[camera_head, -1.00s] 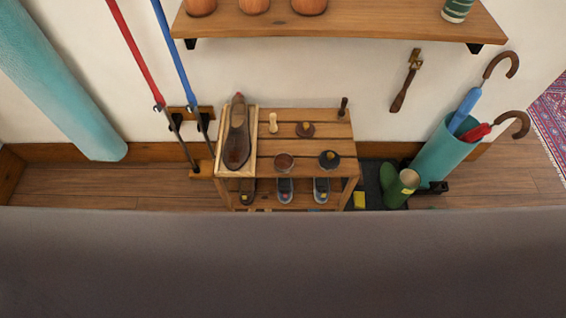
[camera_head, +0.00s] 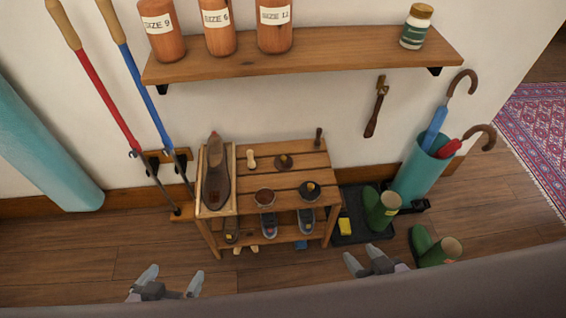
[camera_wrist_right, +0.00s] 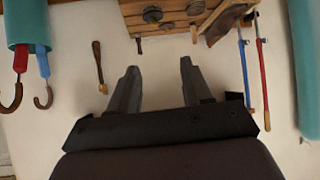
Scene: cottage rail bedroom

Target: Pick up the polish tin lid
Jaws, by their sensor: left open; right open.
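A slatted wooden rack (camera_head: 290,150) stands against the wall. On its top are an open round tin with brown contents (camera_head: 265,197), a dark round piece with a light knob (camera_head: 309,190), and a brown round piece with a knob (camera_head: 283,161). I cannot tell for certain which round piece is the polish tin lid. My left gripper (camera_head: 171,279) is open and empty, low in front of the rack to its left. My right gripper (camera_head: 363,257) is open and empty, in front of the rack to its right. In the right wrist view its fingers (camera_wrist_right: 157,78) are apart.
A shoe (camera_head: 217,175) lies in a tray on the rack's left. More shoes sit on the lower shelf. A wall shelf (camera_head: 310,62) with bottles hangs above. Green boots (camera_head: 382,210) and a teal umbrella stand (camera_head: 420,173) are right. Long-handled tools (camera_head: 105,95) lean left.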

